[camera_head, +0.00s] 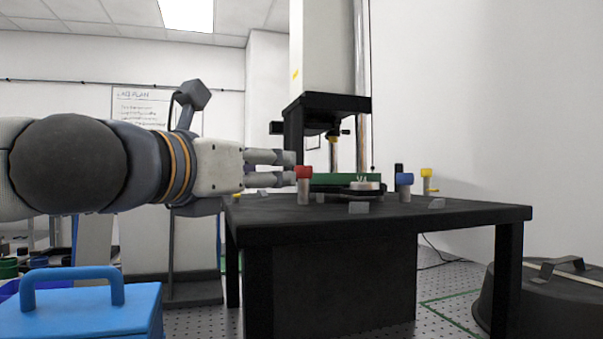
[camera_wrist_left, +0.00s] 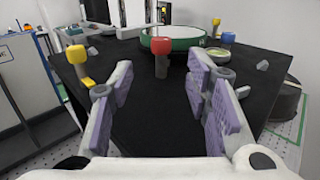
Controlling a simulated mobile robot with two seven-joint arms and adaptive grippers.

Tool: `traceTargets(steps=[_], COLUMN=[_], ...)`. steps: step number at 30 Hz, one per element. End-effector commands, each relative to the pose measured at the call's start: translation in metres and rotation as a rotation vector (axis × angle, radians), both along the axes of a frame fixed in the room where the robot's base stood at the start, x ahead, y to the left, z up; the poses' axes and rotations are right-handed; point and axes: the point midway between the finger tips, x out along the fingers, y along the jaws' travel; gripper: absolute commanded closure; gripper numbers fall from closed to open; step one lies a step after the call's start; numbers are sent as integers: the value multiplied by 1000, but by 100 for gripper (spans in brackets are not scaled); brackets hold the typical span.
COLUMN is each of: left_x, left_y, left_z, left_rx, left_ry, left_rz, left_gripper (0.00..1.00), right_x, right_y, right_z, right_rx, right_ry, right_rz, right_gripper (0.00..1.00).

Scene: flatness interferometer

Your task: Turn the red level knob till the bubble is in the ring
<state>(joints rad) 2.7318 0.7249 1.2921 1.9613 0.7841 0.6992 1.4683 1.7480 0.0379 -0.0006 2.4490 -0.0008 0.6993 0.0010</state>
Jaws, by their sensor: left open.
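A small round greenish piece (camera_wrist_left: 218,53), perhaps the bubble level, lies right of the knob. The bubble and ring are too small to tell. My right gripper is not in view.
A green-rimmed round stage (camera_wrist_left: 150,42) sits behind the red knob. A blue knob (camera_head: 404,179) and a yellow knob (camera_head: 426,173) stand to the right. Small grey blocks (camera_head: 358,208) lie on the black table (camera_head: 460,212). A blue lidded box (camera_head: 95,310) is at lower left.

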Motion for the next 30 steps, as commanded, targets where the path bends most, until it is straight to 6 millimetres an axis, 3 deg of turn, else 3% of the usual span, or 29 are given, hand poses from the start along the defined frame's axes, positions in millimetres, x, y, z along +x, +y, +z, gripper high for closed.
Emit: traceTargets(steps=[6,12,17,24,30], left_x=[50,85,97,99,99], left_y=[-26,-44,-50,-50,-50], left_z=[-3,-1,-2,-2,-2], left_rx=[2,1,3,2,2], left_ry=[4,2,2,2,2], left_rz=[1,2,0,0,0], left_gripper=[56,56,56,56,100], right_x=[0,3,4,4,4], right_y=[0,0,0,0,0], right_z=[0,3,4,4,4], right_rx=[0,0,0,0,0], right_ry=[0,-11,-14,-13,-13], right_rz=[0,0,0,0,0], right_gripper=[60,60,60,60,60])
